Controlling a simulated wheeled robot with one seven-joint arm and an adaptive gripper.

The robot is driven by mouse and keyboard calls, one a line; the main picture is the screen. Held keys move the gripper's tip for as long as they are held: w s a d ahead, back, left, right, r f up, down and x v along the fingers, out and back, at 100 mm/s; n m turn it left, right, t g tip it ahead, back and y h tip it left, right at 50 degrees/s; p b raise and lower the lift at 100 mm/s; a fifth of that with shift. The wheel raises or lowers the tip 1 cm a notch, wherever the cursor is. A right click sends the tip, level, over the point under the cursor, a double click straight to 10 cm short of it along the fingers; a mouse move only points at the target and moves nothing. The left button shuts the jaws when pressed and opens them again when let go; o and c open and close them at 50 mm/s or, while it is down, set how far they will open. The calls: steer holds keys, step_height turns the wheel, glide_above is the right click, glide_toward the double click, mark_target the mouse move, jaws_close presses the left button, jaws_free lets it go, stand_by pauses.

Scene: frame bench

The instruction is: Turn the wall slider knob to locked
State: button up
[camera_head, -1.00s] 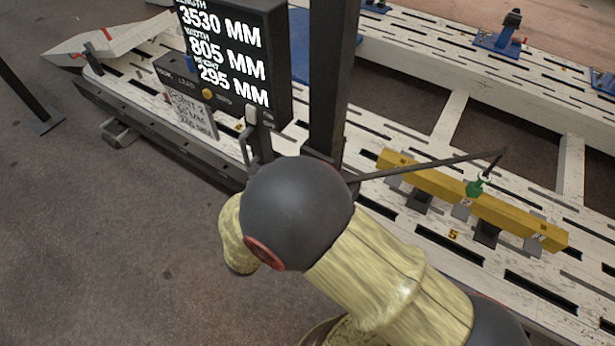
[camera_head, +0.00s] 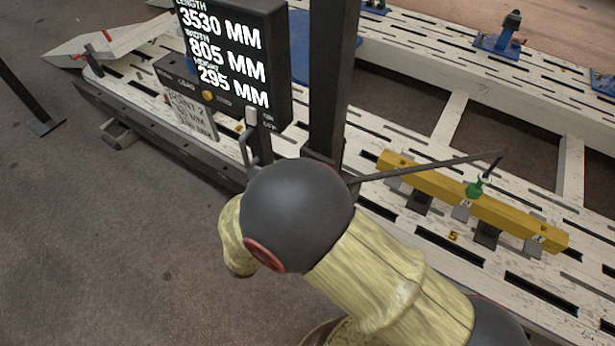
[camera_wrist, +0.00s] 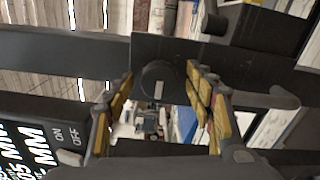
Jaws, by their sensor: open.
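A dark round knob (camera_wrist: 158,82) with a small pale mark on its face sits on a dark plate in the wrist view. I take it for the slider knob; I cannot read any locked marking beside it. My gripper (camera_wrist: 160,76) is open, with its yellow-padded fingers on the left and right of the knob. Whether the pads touch the knob I cannot tell. In the head view my arm covers the gripper, and I cannot make out the knob there.
A dark post (camera_head: 330,85) rises from the slotted white bench (camera_head: 400,225). A display box (camera_head: 280,65) and a grey handle (camera_head: 249,140) stand left of it. A thin rod (camera_head: 430,166) reaches right over a yellow bar (camera_head: 500,217).

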steer(key=v, duration=1.2)
stand_by(0.4)
steer(key=s+d+f+n+g, duration=0.3)
steer(key=s+d+f+g, duration=0.1)
steer(key=s+f, duration=0.15)
steer(key=s+d+r+m+g+y, duration=0.2)
steer(key=s+d+m+g+y, duration=0.3)
steer(key=g, duration=0.4)
steer(key=d+r+m+t+y, duration=0.1)
steer(key=d+r+m+y, duration=0.1)
steer(key=r, duration=0.5)
steer(key=d+r+m+t+y+p, duration=0.1)
steer(key=d+r+m+t+y, duration=0.1)
steer(key=d+r+m, duration=0.3)
steer(key=d+r+m+t+y, duration=0.1)
steer(key=d+r+m+y, duration=0.1)
steer(key=d+r, duration=0.3)
step_height(320, 180, up, 5)
steer(key=shift+d+f+m+p, duration=0.2)
steer(key=shift+m+p, duration=0.1)
steer(key=shift+m, duration=0.5)
